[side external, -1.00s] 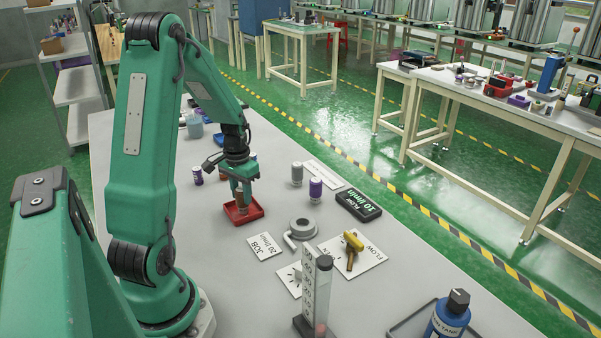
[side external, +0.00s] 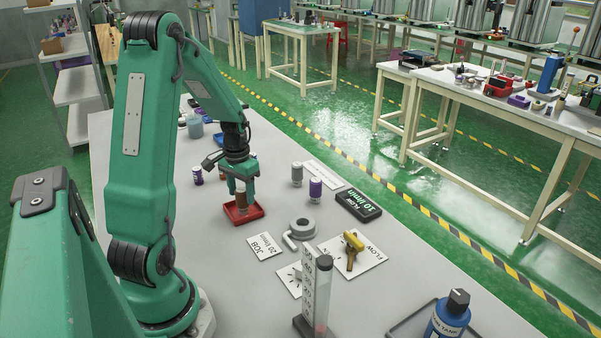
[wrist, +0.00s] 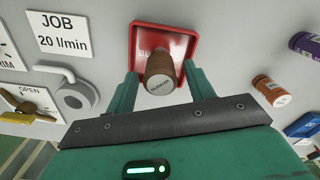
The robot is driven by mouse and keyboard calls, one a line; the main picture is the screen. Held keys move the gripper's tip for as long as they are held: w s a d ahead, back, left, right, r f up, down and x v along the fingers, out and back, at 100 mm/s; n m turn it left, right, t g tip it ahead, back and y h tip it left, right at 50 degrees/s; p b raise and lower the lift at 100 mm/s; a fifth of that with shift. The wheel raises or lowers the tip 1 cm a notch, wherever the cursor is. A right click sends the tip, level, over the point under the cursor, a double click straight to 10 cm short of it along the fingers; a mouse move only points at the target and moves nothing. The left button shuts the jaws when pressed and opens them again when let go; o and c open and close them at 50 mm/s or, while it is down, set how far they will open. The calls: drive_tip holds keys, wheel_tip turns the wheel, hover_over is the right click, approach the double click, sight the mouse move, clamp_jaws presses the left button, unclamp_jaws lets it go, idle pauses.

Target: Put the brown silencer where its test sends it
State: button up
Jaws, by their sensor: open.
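The brown silencer (side external: 241,200) stands in a small red tray (side external: 257,212) on the bench. In the wrist view the silencer (wrist: 160,86) shows its round labelled end, in front of the red tray (wrist: 190,42), whose lettering is partly hidden. My gripper (side external: 241,189) is open just above the tray, with its fingers on either side of the silencer. A gap shows beside the silencer in the wrist view. A job card (side external: 265,246) reads 20 l/min. A dark flow display (side external: 358,205) reads 10 l/min.
A yellow valve handle (side external: 352,245) lies on a flow card, beside a grey round fitting (side external: 302,229). A clear graduated column (side external: 317,292) stands in front. Grey (side external: 297,174) and purple-white (side external: 315,188) cylinders stand behind, right of the tray. A blue bottle (side external: 448,316) is at front right.

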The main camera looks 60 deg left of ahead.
sight(243, 191)
wheel_tip(243, 191, up, 12)
drive_tip(key=shift+f, duration=0.2)
idle(0.4)
drive_tip(key=shift+d, duration=0.1)
idle(0.4)
drive_tip(key=w+d+r+m+t+y, duration=0.1)
drive_tip(key=d+r, duration=0.2)
drive_tip(key=d, duration=0.4)
drive_tip(key=d+r+m+t, duration=0.1)
drive_tip(key=d+r, duration=0.2)
drive_tip(key=d, duration=0.4)
drive_tip(key=s+d+r+m+t+h, duration=0.1)
drive_tip(key=s+d, duration=0.5)
drive_tip(key=d, duration=0.6)
drive_tip(key=r+m+t, duration=0.1)
drive_tip(key=t, duration=0.1)
drive_tip(key=shift+d+m+t, duration=0.3)
drive_tip(key=shift+d, duration=0.1)
